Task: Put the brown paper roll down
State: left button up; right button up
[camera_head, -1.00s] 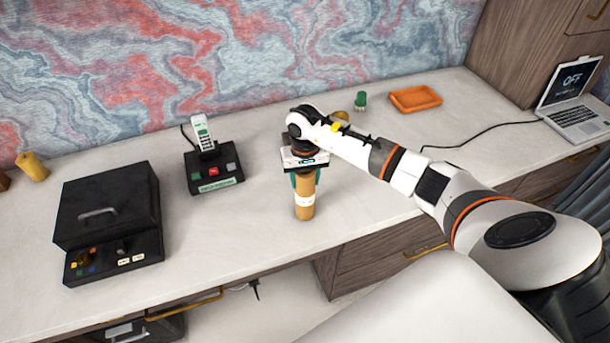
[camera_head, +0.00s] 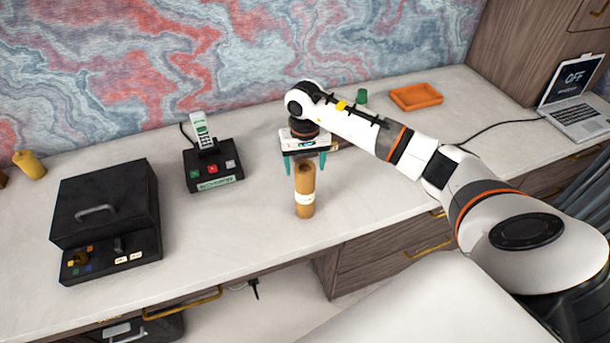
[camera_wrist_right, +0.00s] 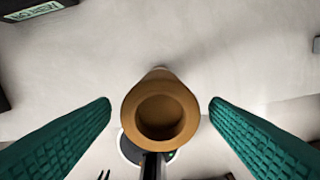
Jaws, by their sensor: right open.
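The brown paper roll (camera_head: 304,190) stands upright on the pale desk top near its front edge, with a white band around its middle. My left gripper is not in view.
A black box with a handle (camera_head: 105,210) stands at the left, and a phone on a black base (camera_head: 212,168) left of the gripper. An orange tray (camera_head: 416,96), a green object (camera_head: 361,97) and a laptop (camera_head: 575,100) are farther right. The desk around the roll is clear.

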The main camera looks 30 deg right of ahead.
notch_tip(320, 180, up, 6)
jog(key=shift+r+b, duration=0.2)
jog(key=shift+b, duration=0.7)
jog(key=shift+r, duration=0.65)
